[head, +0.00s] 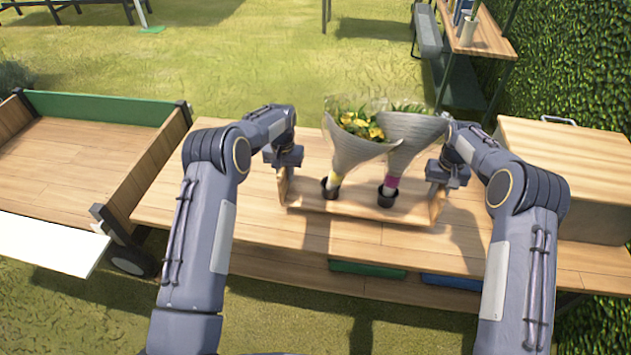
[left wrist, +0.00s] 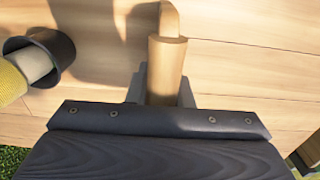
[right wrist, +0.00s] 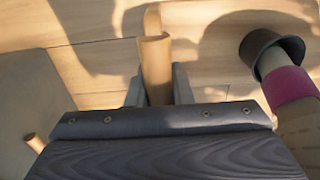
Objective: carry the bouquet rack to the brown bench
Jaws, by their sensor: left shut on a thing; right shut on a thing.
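The bouquet rack (head: 330,207) is a low wooden carrier with upright ends, over the middle of the wooden table (head: 200,205). It holds two wrapped bouquets in black cups, one with yellow flowers (head: 362,124). My left gripper (head: 284,168) is shut on its left end handle, a wooden post in the left wrist view (left wrist: 167,65). My right gripper (head: 437,183) is shut on its right end handle, which also shows in the right wrist view (right wrist: 155,65). I cannot tell whether the rack touches the table. I cannot tell which surface is the brown bench.
A wooden box (head: 570,170) stands at the table's right end. A wooden cart (head: 80,160) with a white board (head: 50,243) is on the left. Green and blue crates (head: 367,270) sit beneath the tabletop. Another table (head: 475,38) and a grey bench (head: 428,35) stand far right.

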